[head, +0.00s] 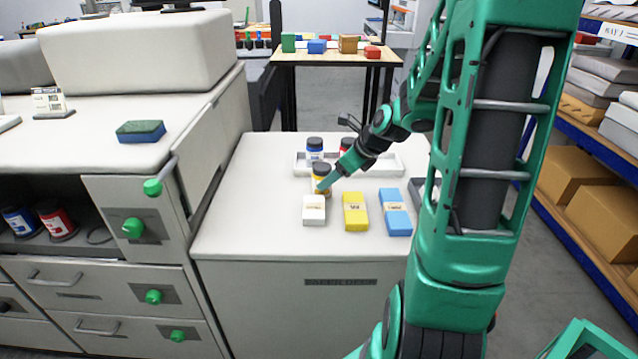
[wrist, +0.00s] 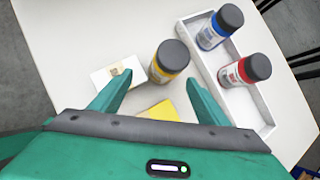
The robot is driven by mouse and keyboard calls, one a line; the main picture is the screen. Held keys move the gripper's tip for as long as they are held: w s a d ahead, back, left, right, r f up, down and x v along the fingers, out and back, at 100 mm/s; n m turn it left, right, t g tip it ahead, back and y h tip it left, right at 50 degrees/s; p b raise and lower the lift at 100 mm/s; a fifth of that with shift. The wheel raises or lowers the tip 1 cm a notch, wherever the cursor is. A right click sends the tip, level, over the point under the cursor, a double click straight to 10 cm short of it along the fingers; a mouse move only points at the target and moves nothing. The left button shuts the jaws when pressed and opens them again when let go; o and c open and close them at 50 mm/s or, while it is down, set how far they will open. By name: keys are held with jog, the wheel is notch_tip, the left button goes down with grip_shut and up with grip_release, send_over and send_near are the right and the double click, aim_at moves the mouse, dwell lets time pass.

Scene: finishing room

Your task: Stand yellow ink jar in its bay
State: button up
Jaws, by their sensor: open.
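The yellow ink jar (head: 321,180) stands upright on the white cabinet top, behind a small white box. It has a dark lid and also shows in the wrist view (wrist: 168,62). A shallow white tray (head: 386,165) lies behind it, also in the wrist view (wrist: 262,128). The blue jar (wrist: 218,28) and the red jar (wrist: 245,70) stand in the tray; its end past the red jar looks empty. Bay dividers cannot be made out. My gripper (wrist: 158,78) is open, its fingertips on either side of the yellow jar's near side. Contact cannot be told.
A white box (head: 314,210), yellow box (head: 355,212) and blue box (head: 397,212) lie in a row in front. A dark object (head: 419,190) is partly hidden by my arm. The cabinet top's front left is clear. A shelf with cartons (head: 610,215) stands at right.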

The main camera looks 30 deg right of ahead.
aim_at(316, 181)
jog(key=shift+w+a+f+m+t, duration=0.15)
jog(key=shift+w+f+m, duration=0.25)
jog(key=shift+w+f, duration=1.05)
jog(key=shift+w+a+f+m+t, duration=0.1)
jog(key=shift+w+f+m, duration=0.3)
jog(key=shift+w+f, duration=1)
jog(key=shift+w+a+f+m+t, duration=0.15)
jog(key=shift+w+f+m, duration=0.25)
jog(key=shift+w+f, duration=1)
jog(key=shift+w+r, duration=0.2)
jog(key=c, duration=1.5)
jog(key=shift+r, duration=0.15)
